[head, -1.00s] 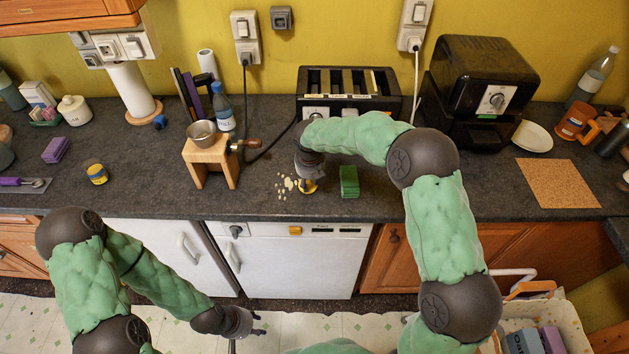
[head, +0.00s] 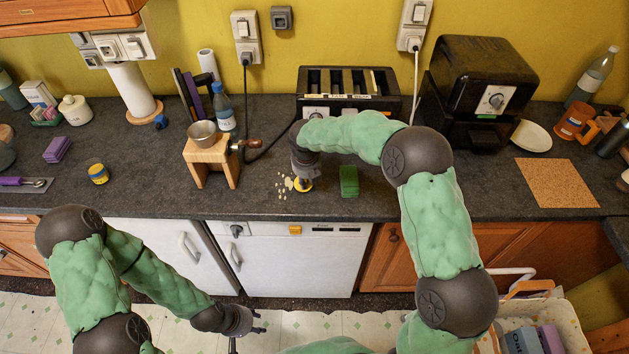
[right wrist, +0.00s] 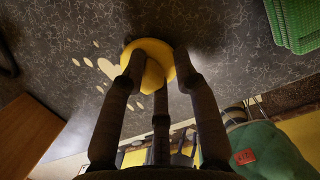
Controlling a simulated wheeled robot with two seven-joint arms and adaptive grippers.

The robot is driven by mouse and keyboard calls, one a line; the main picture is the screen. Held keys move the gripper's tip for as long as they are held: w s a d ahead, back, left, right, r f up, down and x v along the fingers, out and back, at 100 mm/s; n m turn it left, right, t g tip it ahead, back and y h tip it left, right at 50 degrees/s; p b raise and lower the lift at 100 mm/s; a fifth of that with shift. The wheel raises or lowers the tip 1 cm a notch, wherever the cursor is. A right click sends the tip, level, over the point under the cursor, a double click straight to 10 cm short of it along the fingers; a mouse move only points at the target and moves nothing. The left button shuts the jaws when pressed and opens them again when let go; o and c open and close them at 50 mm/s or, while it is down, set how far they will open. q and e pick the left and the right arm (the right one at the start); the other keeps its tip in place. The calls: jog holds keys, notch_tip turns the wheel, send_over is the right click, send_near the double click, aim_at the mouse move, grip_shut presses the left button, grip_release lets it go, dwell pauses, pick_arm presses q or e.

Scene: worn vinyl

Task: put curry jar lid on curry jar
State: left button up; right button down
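The curry jar (head: 98,174), small and yellow with a dark blue band, stands on the left part of the counter. The yellow round curry jar lid (head: 303,186) is at my right gripper (head: 302,178), near the middle of the counter. In the right wrist view the lid (right wrist: 150,50) sits between the fingertips, which press its edges, so the gripper looks shut on it. The gap between lid and counter is hard to judge. My left gripper (head: 257,322) is empty, fingers apart, low in front of the white cabinets.
Pale crumbs (head: 284,186) lie left of the lid. A green sponge stack (head: 349,181) is close on the right. A wooden grinder with a metal bowl (head: 208,155) stands between lid and jar. The toaster (head: 349,84) is behind. Counter around the jar is clear.

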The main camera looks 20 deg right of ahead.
jog(key=shift+r+p, duration=0.45)
jog(key=shift+p, duration=0.05)
dwell(0.9)
jog(key=shift+w+p+v, duration=0.15)
jog(key=shift+p+v, duration=0.7)
jog(key=shift+p, duration=0.05)
jog(key=shift+w+p+v, duration=0.2)
jog(key=shift+p+v, duration=0.65)
jog(key=shift+d, duration=0.15)
jog(key=shift+s, duration=0.1)
